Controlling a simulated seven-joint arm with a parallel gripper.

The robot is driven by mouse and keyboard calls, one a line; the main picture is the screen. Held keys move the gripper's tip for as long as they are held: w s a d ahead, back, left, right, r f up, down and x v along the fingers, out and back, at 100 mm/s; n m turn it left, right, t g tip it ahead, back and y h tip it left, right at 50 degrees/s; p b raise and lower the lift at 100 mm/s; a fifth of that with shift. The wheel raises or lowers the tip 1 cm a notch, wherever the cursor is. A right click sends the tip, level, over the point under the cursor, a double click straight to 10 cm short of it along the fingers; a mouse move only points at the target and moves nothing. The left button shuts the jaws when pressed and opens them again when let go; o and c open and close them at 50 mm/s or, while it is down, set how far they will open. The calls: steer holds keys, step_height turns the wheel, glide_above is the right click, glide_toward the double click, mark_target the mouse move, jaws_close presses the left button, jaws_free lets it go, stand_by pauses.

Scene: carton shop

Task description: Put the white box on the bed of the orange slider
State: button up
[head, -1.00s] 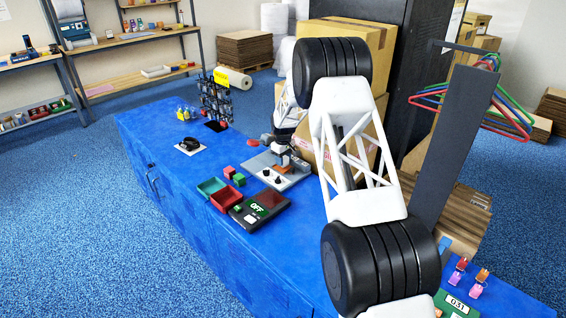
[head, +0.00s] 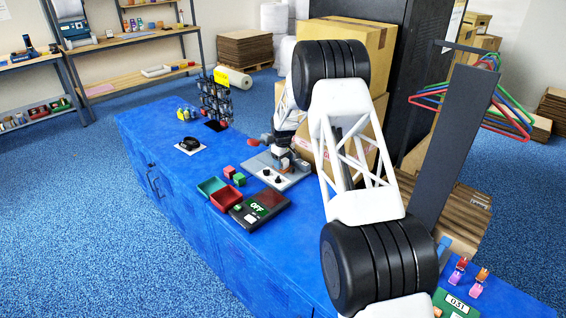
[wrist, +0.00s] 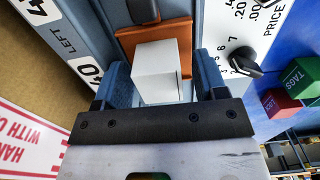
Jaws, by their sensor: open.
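The white box (wrist: 158,72) is between the two fingers of my gripper (wrist: 162,82) in the wrist view. My gripper is open, with a finger on each side of the box and a gap showing on the right. The orange slider (wrist: 186,38) is directly behind and around the box, set between blue-grey rails; the box appears to be on its bed, though the contact underneath is hidden.
A white price panel with a black knob (wrist: 243,62) lies right of the slider. Green (wrist: 302,78) and red (wrist: 280,103) blocks are beyond it. The grey device (head: 262,163) stands near a large carton (head: 318,150).

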mark_target(284, 160)
steer(key=shift+r, duration=0.1)
step_height(284, 160, up, 12)
stand_by(0.8)
stand_by(0.5)
steer(key=shift+r, duration=0.1)
steer(key=s+d+r+m, duration=0.1)
steer(key=s+d+r, duration=0.2)
steer(key=s+r, duration=0.45)
steer(key=s+d+r+m, duration=0.1)
steer(key=s+d+r, duration=0.3)
steer(key=s+r, duration=0.4)
steer(key=s+d+r+m+t, duration=0.1)
steer(key=s+d+r, duration=0.2)
steer(key=s+r, duration=0.5)
steer(key=s+d+r+m, duration=0.2)
steer(key=s+r, duration=0.1)
steer(key=s, duration=0.8)
steer(key=s+d+f+m, duration=0.1)
steer(key=s+d, duration=0.1)
steer(key=s, duration=1)
steer(key=s+d+m+t, duration=0.1)
steer(key=s+d, duration=0.1)
steer(key=s, duration=1.1)
steer(key=s+d+f+m, duration=0.1)
steer(key=s+d+m, duration=0.1)
steer(key=s, duration=1.1)
steer(key=shift+s+f+t, duration=0.25)
steer(key=shift+f+t, duration=0.05)
steer(key=shift+f, duration=0.05)
